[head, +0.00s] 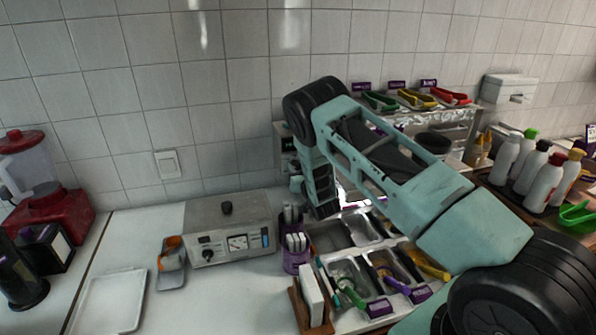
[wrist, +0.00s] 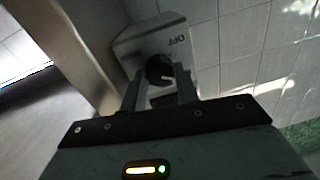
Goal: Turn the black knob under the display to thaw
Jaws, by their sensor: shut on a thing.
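The black knob (wrist: 158,68) sits on a pale grey control box in the wrist view. A light pointer mark shows at its lower right, and the tilted lettering "OFF" is on the box face above and to its right. My gripper (wrist: 160,80) has its two fingers on either side of the knob and is shut on it. In the head view my arm bends down in front of the counter's steel shelf; the fingers and the held knob are hidden there. A small dark panel (head: 288,145) shows beside my forearm. I cannot read any display or a thaw mark.
A steel appliance (head: 230,214) with its own black dial and gauge stands left of my arm. Purple cups (head: 295,258) of utensils and steel topping trays (head: 345,232) lie close below my forearm. The tiled wall is close behind.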

